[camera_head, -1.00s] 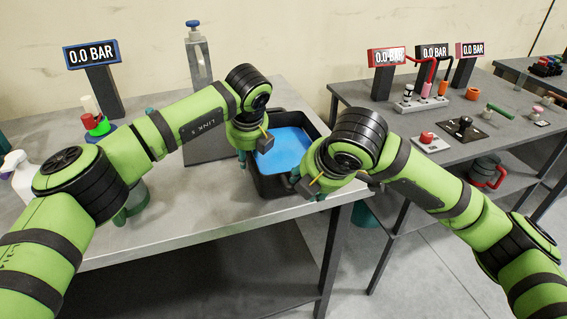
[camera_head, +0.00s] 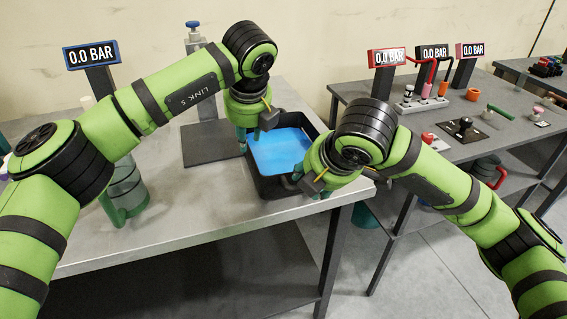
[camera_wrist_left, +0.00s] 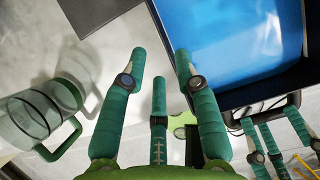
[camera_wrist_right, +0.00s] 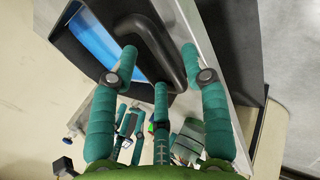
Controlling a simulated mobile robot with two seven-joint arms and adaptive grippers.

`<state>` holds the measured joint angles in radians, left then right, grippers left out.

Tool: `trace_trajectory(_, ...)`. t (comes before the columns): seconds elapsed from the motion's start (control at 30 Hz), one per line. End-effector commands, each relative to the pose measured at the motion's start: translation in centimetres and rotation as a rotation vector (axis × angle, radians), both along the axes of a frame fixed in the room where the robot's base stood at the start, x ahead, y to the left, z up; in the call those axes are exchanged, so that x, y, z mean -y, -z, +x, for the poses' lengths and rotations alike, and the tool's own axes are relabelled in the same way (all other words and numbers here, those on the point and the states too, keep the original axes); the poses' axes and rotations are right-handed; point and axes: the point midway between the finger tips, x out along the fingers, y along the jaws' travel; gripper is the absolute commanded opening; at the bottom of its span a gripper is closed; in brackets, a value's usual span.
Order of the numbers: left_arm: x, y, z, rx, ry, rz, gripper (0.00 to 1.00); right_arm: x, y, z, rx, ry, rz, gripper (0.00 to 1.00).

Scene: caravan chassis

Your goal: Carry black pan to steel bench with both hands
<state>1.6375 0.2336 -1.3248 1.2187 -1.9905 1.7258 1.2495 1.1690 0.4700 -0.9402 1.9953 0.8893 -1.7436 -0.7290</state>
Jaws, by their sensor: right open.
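The black pan (camera_head: 262,186), holding blue liquid (camera_head: 280,150), sits at the right end of a grey metal-topped bench (camera_head: 195,208). My left gripper (camera_head: 242,138) is at the pan's left rim. In the left wrist view its fingers (camera_wrist_left: 160,62) are spread and empty, with the pan to their right. My right gripper (camera_head: 302,182) is at the pan's front right side. In the right wrist view its fingers (camera_wrist_right: 160,58) are open, with a black pan handle (camera_wrist_right: 165,45) between and beyond them. Contact with the handle is unclear.
A dark flat plate (camera_head: 208,144) lies left of the pan. A darker bench (camera_head: 470,155) with gauges and controls is at right, across a gap.

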Motion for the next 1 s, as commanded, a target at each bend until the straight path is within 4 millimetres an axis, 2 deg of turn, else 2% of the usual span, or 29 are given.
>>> trace_trajectory(0.2,0.0,0.0,0.0,0.000,0.000,0.000,0.31,0.9,-4.2,-2.5,0.006,-0.002,0.002,0.47)
trace_trajectory(0.43,0.0,0.1,0.0,0.000,0.000,0.001,0.31,1.6,-7.2,-4.6,0.002,-0.001,0.000,0.47)
trace_trajectory(0.6,0.0,0.1,0.0,0.000,0.000,0.001,0.31,1.8,-8.1,-5.2,-0.001,0.000,0.000,0.47)
trace_trajectory(1.0,0.0,0.1,0.0,0.000,0.000,0.001,0.31,1.8,-8.1,-5.2,-0.002,0.000,-0.001,0.47)
